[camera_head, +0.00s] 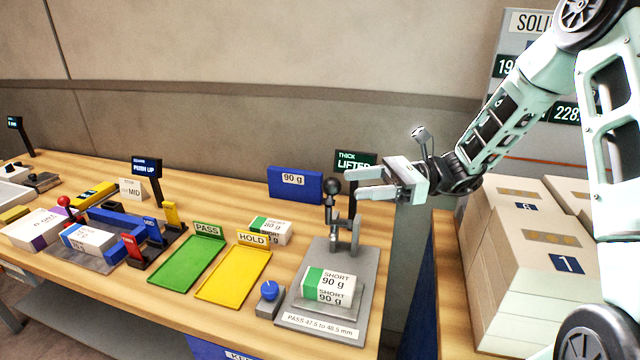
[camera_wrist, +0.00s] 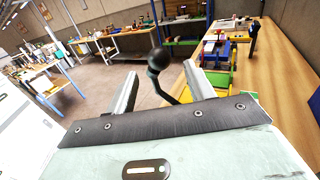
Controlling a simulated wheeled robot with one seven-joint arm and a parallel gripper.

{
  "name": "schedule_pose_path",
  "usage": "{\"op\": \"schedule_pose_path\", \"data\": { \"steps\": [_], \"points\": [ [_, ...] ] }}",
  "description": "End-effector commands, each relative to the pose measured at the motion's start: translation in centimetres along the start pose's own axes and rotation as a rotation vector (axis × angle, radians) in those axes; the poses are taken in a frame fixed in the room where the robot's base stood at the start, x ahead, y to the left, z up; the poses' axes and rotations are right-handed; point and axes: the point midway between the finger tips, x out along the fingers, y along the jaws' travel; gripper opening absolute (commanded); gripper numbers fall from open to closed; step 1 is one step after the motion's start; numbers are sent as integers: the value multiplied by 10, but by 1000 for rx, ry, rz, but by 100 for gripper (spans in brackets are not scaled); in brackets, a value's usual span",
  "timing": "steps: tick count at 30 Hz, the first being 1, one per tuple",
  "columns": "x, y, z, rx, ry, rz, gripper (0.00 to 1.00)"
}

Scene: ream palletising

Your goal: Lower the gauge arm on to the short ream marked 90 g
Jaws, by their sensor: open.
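The short ream marked 90 g (camera_head: 328,288), white with a green end, lies on the grey gauge stand (camera_head: 296,304). The gauge arm (camera_head: 331,206) stands raised behind the ream, topped by a black ball knob (camera_head: 333,187). A small display (camera_head: 356,162) behind it reads THICK LIFTED. My gripper (camera_head: 352,183) is open and empty, its fingers pointing left at the knob. In the wrist view the knob (camera_wrist: 158,58) appears between the two fingertips (camera_wrist: 159,70), seemingly just beyond them. I see no contact with the knob.
A blue dial box (camera_head: 269,298) stands left of the gauge. Farther left are the yellow HOLD tray (camera_head: 232,276) and green PASS tray (camera_head: 186,262). Stacked cartons (camera_head: 520,270) stand at the right.

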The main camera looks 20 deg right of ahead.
Motion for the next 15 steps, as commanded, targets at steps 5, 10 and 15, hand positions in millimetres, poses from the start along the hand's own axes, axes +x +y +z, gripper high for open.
{"op": "schedule_pose_path", "data": {
  "steps": [5, 10, 15],
  "points": [
    [38, 1, 4, 3, 0, 5, 53],
    [65, 2, 2, 2, 2, 5, 53],
    [81, 1, 1, 1, 2, 3, 53]
  ]
}}
